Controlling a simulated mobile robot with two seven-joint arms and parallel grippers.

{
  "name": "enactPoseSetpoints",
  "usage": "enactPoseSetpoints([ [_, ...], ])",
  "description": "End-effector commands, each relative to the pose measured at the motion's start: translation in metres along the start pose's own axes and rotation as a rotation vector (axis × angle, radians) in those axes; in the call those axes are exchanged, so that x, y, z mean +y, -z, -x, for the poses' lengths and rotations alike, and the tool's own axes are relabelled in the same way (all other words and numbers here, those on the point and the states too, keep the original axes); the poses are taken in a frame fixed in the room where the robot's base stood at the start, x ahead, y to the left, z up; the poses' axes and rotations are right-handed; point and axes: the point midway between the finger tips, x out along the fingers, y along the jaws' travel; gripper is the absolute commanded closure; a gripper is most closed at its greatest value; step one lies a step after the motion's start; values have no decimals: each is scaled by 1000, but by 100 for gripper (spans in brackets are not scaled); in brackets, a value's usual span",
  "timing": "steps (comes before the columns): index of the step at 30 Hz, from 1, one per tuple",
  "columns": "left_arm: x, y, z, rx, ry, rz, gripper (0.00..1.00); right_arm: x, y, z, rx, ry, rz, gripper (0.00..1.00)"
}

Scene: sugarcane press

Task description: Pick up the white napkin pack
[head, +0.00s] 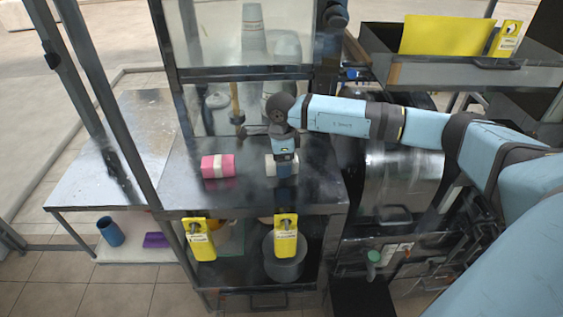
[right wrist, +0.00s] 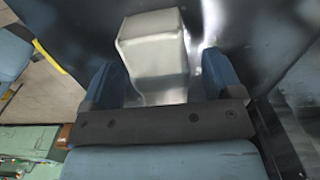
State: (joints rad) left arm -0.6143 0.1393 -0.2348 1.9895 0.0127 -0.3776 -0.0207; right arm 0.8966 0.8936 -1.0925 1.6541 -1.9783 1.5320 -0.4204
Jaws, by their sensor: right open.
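The white napkin pack (head: 269,166) lies on the metal table, partly hidden behind my right gripper (head: 284,172) in the head view. In the right wrist view the pack (right wrist: 152,48) shows as a pale block ahead of and between the two blue fingers of my right gripper (right wrist: 160,78). The fingers are apart, with a gap on both sides of the pack's near end. I cannot tell whether either finger touches it. My left gripper is not in view.
A pink and white pack (head: 218,166) lies on the table to the left. Yellow tags (head: 285,240) hang at the table's front edge. A grey pot (head: 284,262) stands on the shelf below. Stacked cups (head: 253,35) stand behind the glass. The press machine (head: 405,165) is at the right.

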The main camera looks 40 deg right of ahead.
Motion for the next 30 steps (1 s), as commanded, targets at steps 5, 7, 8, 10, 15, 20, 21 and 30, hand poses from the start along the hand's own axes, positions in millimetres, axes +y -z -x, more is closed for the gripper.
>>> enactPoseSetpoints([
  [5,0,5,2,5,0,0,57,0,0,-15,-1,0,-1,15],
  [7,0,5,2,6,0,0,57,0,0,-16,-1,0,-1,15],
  [8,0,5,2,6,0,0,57,0,0,-16,-1,0,-1,15],
  [10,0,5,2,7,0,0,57,0,0,-16,-1,0,-1,15],
  [15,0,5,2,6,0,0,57,0,0,-16,-1,0,-1,45],
  [20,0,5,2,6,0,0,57,0,0,-15,-1,1,-1,70],
  [21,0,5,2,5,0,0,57,0,0,-15,-1,1,-1,70],
  [30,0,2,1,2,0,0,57,-1,0,-10,-2,2,-1,70],
])
